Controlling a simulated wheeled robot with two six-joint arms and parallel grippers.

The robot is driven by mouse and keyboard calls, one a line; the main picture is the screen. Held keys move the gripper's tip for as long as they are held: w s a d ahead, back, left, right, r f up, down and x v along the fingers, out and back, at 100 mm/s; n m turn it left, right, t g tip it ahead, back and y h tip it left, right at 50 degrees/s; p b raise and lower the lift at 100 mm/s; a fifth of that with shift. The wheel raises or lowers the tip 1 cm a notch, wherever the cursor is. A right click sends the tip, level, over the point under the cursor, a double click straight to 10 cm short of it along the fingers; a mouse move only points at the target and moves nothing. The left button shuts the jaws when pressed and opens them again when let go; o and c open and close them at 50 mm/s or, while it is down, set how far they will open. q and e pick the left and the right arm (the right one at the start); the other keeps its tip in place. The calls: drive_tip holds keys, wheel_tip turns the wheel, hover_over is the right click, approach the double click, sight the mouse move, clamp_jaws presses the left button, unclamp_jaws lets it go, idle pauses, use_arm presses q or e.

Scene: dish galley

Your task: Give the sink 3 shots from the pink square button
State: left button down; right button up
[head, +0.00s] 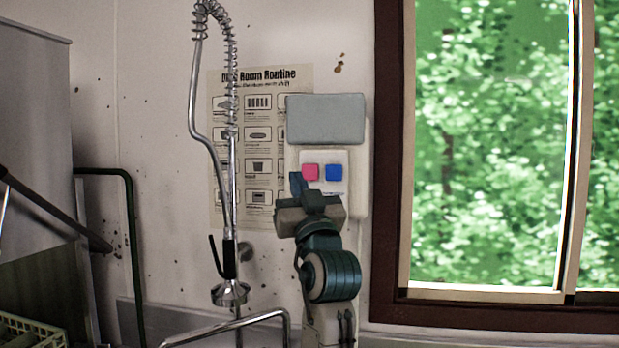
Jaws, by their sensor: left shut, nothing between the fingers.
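The pink square button (310,172) sits on a white plate (338,158) on the wall-mounted dispenser, left of a blue square button (334,173). My left gripper (298,183) is shut and empty, its fingertips just below and left of the pink button. I cannot tell whether they touch it. My left arm hides the lower part of the dispenser. The sink itself is mostly out of view below; a metal faucet pipe (240,322) shows at the bottom. My right gripper is not in view.
A coiled spray hose (229,120) hangs left of the dispenser, before a poster (257,190). A grey box (326,119) sits above the buttons. A window (480,150) is at right. A dish rack (30,331) and green pipe (131,250) are at left.

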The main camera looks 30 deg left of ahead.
sight(308, 179)
use_arm(q)
drive_tip(key=shift+w, duration=0.1)
drive_tip(key=shift+w+a+b, duration=0.4)
drive_tip(key=shift+w, duration=1)
drive_tip(key=shift+w+a+b, duration=0.35)
drive_tip(key=shift+w, duration=1.05)
drive_tip(key=shift+w+a+b, duration=0.4)
drive_tip(key=shift+w, duration=1)
drive_tip(key=shift+w+b, duration=0.3)
drive_tip(key=shift+b, duration=0.2)
drive_tip(key=shift+w+a, duration=0.1)
